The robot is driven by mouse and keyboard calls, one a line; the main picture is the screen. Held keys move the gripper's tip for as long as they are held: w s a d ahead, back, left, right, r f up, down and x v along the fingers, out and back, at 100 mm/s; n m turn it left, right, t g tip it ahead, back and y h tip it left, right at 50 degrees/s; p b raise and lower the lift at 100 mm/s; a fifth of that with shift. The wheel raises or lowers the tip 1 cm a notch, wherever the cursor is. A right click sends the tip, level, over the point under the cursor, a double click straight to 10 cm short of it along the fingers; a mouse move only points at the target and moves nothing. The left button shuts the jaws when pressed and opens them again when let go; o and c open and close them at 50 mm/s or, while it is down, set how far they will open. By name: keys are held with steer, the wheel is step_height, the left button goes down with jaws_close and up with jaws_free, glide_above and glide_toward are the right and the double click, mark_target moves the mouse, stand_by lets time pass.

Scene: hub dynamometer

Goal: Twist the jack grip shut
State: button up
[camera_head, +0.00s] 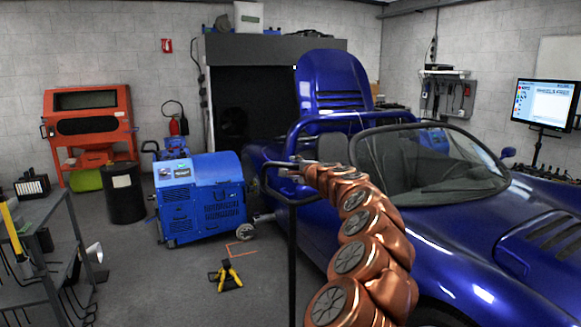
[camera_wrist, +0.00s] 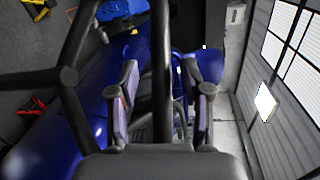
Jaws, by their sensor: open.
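A black metal handle with a post (camera_head: 292,250) stands in front of the blue car in the head view; I take it to be the jack's handle and grip. Its bent top bar (camera_head: 268,180) is beside my gripper (camera_head: 290,170). In the wrist view, my gripper (camera_wrist: 163,105) is open, with one finger on each side of a dark bar (camera_wrist: 162,60). I cannot tell whether either finger touches it. Thicker black tubes meet at a joint (camera_wrist: 67,77) to the left. The jack's lower part is hidden or not clear.
The blue car (camera_head: 440,225) fills the right side, close behind my arm. A blue machine (camera_head: 205,205) stands left of the handle. A grey shelf cart (camera_head: 50,255) is at far left.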

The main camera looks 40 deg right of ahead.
mark_target(292, 167)
steer(key=shift+p+x, duration=0.35)
steer(key=shift+x, duration=1.4)
steer(key=shift+a, duration=0.1)
jaws_close()
